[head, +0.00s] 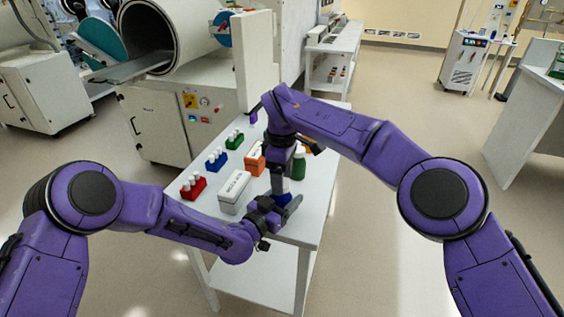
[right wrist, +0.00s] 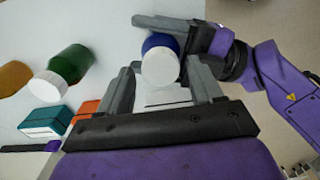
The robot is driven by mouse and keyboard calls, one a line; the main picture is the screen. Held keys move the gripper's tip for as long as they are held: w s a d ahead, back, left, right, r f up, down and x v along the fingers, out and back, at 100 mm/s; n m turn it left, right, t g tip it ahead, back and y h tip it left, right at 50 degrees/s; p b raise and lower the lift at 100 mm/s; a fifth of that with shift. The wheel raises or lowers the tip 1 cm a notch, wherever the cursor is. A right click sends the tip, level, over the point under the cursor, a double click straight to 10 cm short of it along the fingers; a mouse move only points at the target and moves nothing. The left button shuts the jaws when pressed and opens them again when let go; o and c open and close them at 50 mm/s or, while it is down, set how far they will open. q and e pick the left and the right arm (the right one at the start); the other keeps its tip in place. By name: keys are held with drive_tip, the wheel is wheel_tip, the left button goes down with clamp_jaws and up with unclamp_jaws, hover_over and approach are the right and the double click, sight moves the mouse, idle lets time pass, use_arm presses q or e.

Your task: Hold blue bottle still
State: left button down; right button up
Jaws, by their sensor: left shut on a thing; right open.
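The blue bottle (head: 284,198) stands on the white table, mostly hidden by my grippers in the head view. In the right wrist view the blue bottle (right wrist: 158,42) shows its round white cap (right wrist: 161,68). My left gripper (head: 276,208) is shut on the blue bottle from the side; it also shows in the right wrist view (right wrist: 184,40). My right gripper (head: 283,178) points down from above. In the right wrist view its open fingers (right wrist: 163,88) stand on either side of the cap, with gaps showing.
A green bottle (head: 299,166) stands just behind. A white box (head: 236,190), an orange box (head: 255,162) and red (head: 193,188), blue (head: 216,162) and green (head: 235,142) vial racks stand to the left. A glovebox (head: 170,45) is behind. The table's right front surface (head: 305,225) is clear.

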use_arm(q)
drive_tip(key=shift+f, duration=0.15)
use_arm(e)
drive_tip(key=shift+f, duration=0.55)
